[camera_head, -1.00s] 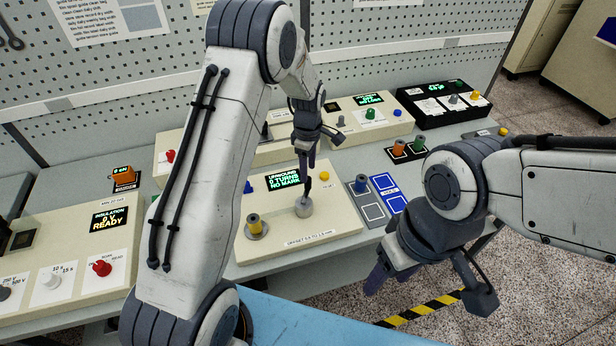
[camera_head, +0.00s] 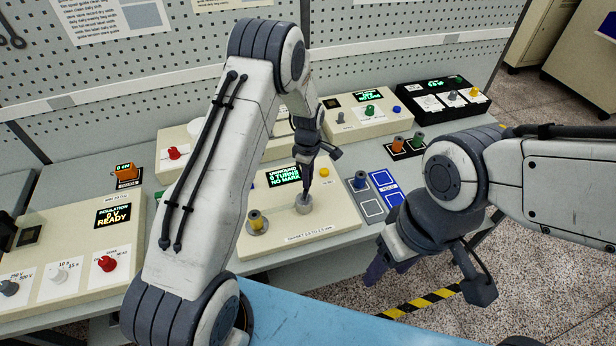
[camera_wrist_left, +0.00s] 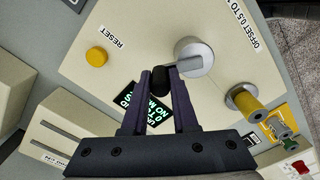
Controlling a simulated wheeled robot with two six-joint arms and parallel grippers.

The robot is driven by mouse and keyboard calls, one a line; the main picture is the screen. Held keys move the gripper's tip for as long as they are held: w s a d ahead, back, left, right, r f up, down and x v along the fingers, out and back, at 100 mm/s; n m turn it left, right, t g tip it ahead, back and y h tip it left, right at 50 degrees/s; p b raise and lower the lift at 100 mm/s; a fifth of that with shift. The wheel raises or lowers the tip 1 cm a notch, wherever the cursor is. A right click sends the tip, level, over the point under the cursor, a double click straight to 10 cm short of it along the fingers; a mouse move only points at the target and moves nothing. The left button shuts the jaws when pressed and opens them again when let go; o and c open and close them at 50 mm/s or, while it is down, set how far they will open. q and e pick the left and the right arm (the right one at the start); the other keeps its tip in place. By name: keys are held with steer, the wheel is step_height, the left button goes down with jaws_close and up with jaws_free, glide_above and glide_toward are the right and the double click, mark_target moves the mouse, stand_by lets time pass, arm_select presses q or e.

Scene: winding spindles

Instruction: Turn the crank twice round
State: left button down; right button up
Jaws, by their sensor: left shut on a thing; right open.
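The crank is a round silver hub (camera_head: 303,203) on the cream winding box (camera_head: 340,213), with a short arm and a dark knob. It also shows in the left wrist view as the silver hub (camera_wrist_left: 195,57) with the dark knob (camera_wrist_left: 163,78) left of it. My left gripper (camera_head: 308,190) points down at the crank; in the left wrist view its fingers (camera_wrist_left: 160,98) are shut on the dark knob. The box's green display (camera_head: 284,176) appears to read "0 TURNS, NO MARK". My right gripper (camera_head: 385,268) is open and empty, off the bench's front edge.
A yellow-topped spindle (camera_head: 256,222) stands on the box left of the crank, and a yellow reset button (camera_head: 324,172) is behind. A red-knobbed insulation box (camera_head: 107,264) is at left.

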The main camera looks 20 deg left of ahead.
arm_select(q)
steer(key=shift+d+m, duration=0.15)
steer(key=shift+m, duration=0.15)
